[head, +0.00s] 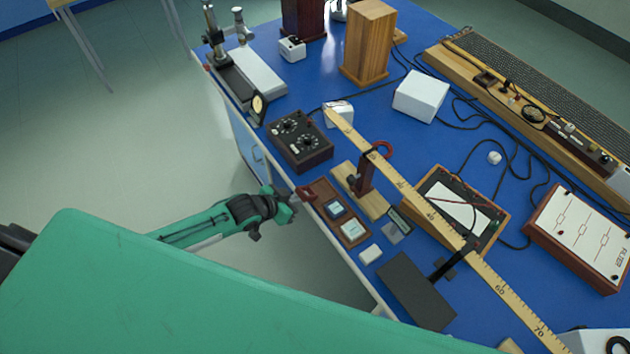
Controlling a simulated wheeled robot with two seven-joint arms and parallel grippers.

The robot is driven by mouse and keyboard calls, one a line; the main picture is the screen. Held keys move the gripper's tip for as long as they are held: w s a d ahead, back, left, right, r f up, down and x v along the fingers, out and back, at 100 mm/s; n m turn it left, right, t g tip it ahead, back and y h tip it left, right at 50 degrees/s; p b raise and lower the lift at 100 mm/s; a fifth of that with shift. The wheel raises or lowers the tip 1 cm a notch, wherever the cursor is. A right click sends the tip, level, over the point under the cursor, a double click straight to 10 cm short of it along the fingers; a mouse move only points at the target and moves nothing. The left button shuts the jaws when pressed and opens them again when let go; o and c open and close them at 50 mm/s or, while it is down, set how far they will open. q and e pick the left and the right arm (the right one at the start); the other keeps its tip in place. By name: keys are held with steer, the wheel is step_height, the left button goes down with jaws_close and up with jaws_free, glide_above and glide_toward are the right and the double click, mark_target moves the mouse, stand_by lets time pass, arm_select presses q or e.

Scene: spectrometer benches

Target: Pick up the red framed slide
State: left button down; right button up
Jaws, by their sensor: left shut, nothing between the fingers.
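A small dark red piece (306,194), which may be the red framed slide, shows at the far left end of the brown wooden tray (322,190). It is too small for me to make out a frame. In the tray lie a dark-framed slide (335,209) and a pale slide (352,230). My left gripper (294,201) is at the table's near-left edge, just left of the red piece and the tray. It is shut with nothing held; I cannot tell whether it touches the red piece. My right gripper is out of view.
A long wooden rule (408,190) crosses above the blue table (372,112). A black dial box (300,139) stands beyond the tray. A wooden stand (359,190), a white block (371,254) and a dark plate (416,290) are close to the tray's right.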

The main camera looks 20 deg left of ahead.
arm_select(q)
steer(key=shift+s+a+r, duration=0.1)
steer(key=shift+a+r, duration=0.1)
steer(key=shift+r, duration=0.05)
steer(key=shift+r, duration=0.1)
